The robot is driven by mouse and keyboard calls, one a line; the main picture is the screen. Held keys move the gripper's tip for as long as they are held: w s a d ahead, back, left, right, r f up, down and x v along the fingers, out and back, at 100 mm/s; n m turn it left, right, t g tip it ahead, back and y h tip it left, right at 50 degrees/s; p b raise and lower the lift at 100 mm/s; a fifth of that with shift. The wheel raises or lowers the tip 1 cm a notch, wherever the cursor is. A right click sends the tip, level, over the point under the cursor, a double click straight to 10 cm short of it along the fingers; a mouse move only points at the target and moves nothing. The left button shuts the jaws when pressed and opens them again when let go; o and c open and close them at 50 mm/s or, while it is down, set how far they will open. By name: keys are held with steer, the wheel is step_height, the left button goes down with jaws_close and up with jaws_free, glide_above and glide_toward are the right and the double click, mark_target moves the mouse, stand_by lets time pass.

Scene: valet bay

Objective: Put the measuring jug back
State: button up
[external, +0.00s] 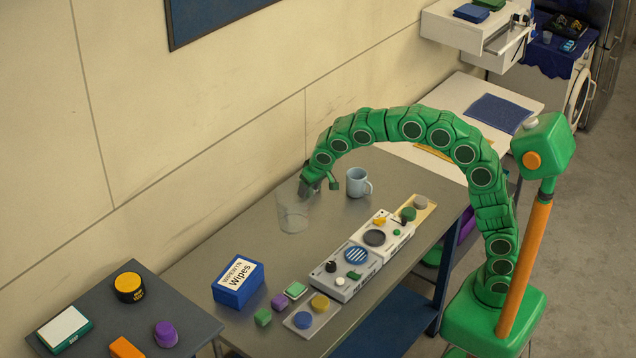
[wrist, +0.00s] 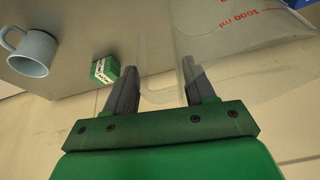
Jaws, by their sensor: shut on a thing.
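The clear measuring jug (external: 292,214) is near the table's back edge, by the wall, and looks about upright. I cannot tell whether its base touches the tabletop. My gripper (external: 311,186) is at the jug's upper right side. In the wrist view my gripper (wrist: 163,92) is shut on a clear part of the jug, perhaps its handle.
A light blue mug (external: 356,183) stands right of the jug; a small green box (wrist: 105,69) lies close to my gripper. A blue wipes box (external: 238,284) and white appliances (external: 352,270) stand toward the front. The grey tabletop (external: 215,250) is clear left of the jug.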

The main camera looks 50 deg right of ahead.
steer(key=w+f, duration=0.2)
steer(key=w+a+f, duration=0.1)
steer(key=w+f, duration=0.3)
steer(key=shift+w+a, duration=0.3)
steer(key=shift+a, duration=0.05)
steer(key=shift+x, duration=0.85)
steer(key=shift+a+f, duration=0.1)
steer(key=shift+f, duration=1.15)
steer(key=o, duration=1.5)
steer(key=shift+f, duration=0.1)
steer(key=shift+c, duration=0.2)
step_height(320, 180, up, 11)
glide_above(290, 199)
steer(key=s+d, duration=0.2)
steer(key=d, duration=0.1)
steer(key=shift+a+r, duration=0.25)
